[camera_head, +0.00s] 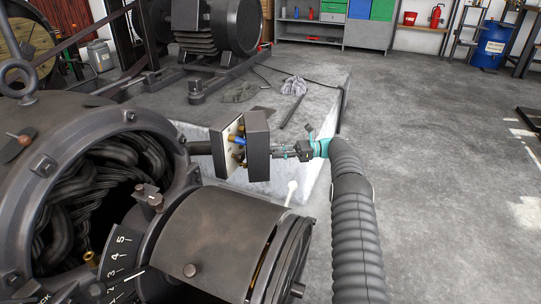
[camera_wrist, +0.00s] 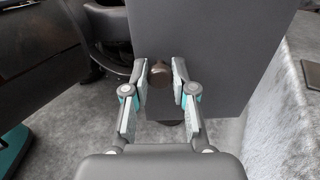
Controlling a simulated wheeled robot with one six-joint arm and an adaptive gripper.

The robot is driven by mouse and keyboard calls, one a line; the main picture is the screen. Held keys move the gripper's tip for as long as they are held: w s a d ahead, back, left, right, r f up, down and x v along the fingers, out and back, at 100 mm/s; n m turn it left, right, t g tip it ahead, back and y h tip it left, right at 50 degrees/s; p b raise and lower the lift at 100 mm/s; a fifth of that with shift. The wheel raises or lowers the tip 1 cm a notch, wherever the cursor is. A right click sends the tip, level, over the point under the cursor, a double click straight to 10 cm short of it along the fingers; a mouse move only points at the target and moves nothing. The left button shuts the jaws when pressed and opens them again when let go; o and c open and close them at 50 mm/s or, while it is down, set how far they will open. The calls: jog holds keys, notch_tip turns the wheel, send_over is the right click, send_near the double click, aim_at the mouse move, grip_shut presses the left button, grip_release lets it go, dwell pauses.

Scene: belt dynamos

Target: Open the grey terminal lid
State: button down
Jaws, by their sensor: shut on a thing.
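The grey terminal lid (camera_head: 258,140) stands swung away from its terminal box (camera_head: 219,140) in the head view, with a gap between them. Brass posts and a blue part (camera_head: 238,141) show in the gap. In the wrist view the lid (camera_wrist: 225,50) is a flat dark grey panel. A round dark brown knob (camera_wrist: 158,76) is on its face. My gripper (camera_wrist: 159,72) has its two fingers closed on either side of this knob. In the head view my gripper (camera_head: 277,152) meets the lid's outer face from the right.
The large dynamo housing (camera_head: 130,115) with exposed windings fills the left. A rusty brown drum (camera_head: 215,235) with a numbered dial (camera_head: 122,262) is in front of the box. A concrete plinth (camera_head: 320,90) lies behind.

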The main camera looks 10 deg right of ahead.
jog(key=shift+d, duration=0.1)
jog(key=c, duration=1)
grip_release()
jog(key=shift+o, duration=0.2)
jog(key=shift+a, duration=0.2)
notch_tip(320, 180, up, 10)
jog(key=shift+s, duration=0.1)
